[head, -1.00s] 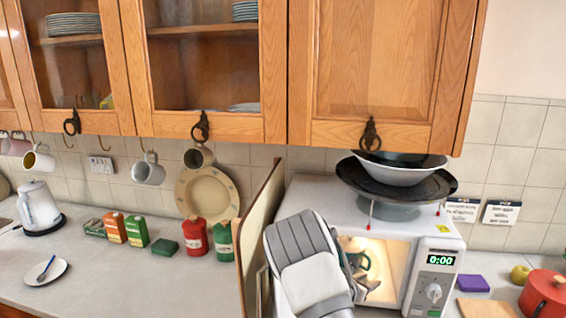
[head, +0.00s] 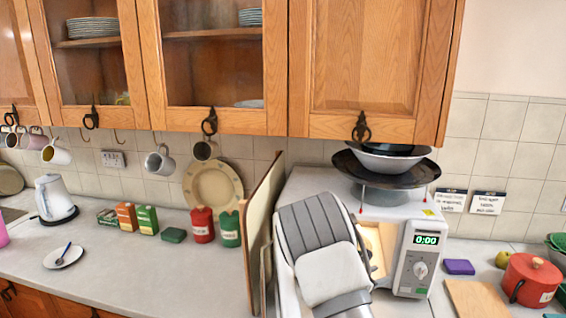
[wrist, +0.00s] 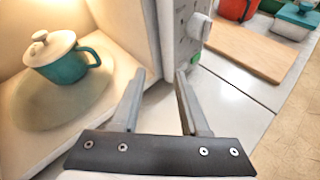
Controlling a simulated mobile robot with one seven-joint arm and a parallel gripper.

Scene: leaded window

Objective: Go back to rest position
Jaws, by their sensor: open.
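My gripper (wrist: 160,90) shows in the wrist view with its two fingers apart and nothing between them. It is in front of the microwave (head: 409,262), near the edge of its opening and control panel. In the head view my arm covers much of the microwave's front and hides the gripper's fingers. Inside the lit microwave, a teal mug with a white lid (wrist: 73,66) stands upright on the round turntable (wrist: 50,120), apart from my fingers. The microwave display reads 0:00.
A wooden board (head: 478,300) and red pot (head: 533,279) are right of the microwave. A dark pan and bowls (head: 385,170) are stacked on top. An upright panel (head: 264,215) stands close left of my arm. Left are canisters (head: 203,225), a kettle (head: 54,198) and a plate (head: 64,256).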

